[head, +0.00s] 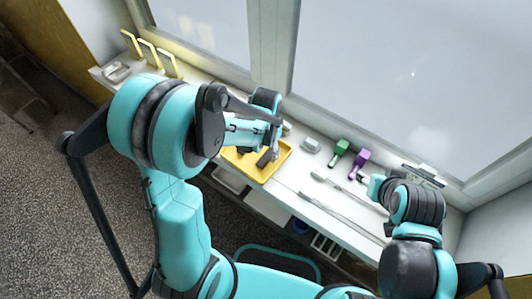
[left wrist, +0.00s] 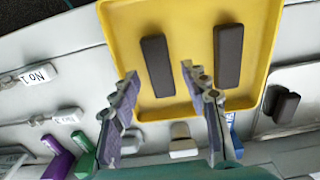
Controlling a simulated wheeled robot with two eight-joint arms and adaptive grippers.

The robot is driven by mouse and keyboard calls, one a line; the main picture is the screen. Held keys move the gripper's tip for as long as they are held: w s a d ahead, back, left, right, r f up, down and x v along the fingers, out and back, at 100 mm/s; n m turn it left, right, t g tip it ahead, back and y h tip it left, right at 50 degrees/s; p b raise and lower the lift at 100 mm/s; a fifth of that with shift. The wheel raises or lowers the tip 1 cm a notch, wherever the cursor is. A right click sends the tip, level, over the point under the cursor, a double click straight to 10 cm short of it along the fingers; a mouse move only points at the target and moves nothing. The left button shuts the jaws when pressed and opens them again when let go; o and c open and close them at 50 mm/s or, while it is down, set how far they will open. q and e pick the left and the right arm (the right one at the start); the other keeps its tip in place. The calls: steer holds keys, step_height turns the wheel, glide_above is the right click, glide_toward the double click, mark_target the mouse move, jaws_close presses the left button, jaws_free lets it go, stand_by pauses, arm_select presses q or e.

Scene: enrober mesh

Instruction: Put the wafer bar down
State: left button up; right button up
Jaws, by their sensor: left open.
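In the left wrist view two dark brown wafer bars lie side by side in a yellow tray: one bar (left wrist: 157,66) is in line with the space between my left fingers, the other bar (left wrist: 228,56) is right of them. My left gripper (left wrist: 160,73) is open, with nothing between its fingers; whether a finger touches a bar I cannot tell. In the head view the left gripper (head: 273,154) is over the yellow tray (head: 283,158), and my arm hides part of it. My right gripper (head: 366,181) is at the right, small and partly hidden by its wrist.
A dark piece (left wrist: 286,105) lies on a pale surface right of the tray. A green tool (head: 339,150) and a purple tool (head: 358,162) stand near the window. Long thin utensils (head: 340,215) lie on the white counter. Yellow upright frames (head: 148,50) stand at the far left.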

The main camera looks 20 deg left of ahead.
mark_target(266, 157)
arm_select(q)
step_height(266, 157, up, 9)
steer(key=p, duration=0.2)
steer(key=s+a+r+n+t, duration=0.4)
steer(key=s+r+t, duration=0.3)
steer(key=s+r, duration=0.3)
steer(key=shift+s+a+p, duration=0.2)
steer(key=shift+a+p, duration=0.1)
steer(key=shift+a, duration=0.05)
step_height(266, 157, down, 7)
steer(key=b, duration=0.7)
steer(key=shift+f, duration=0.1)
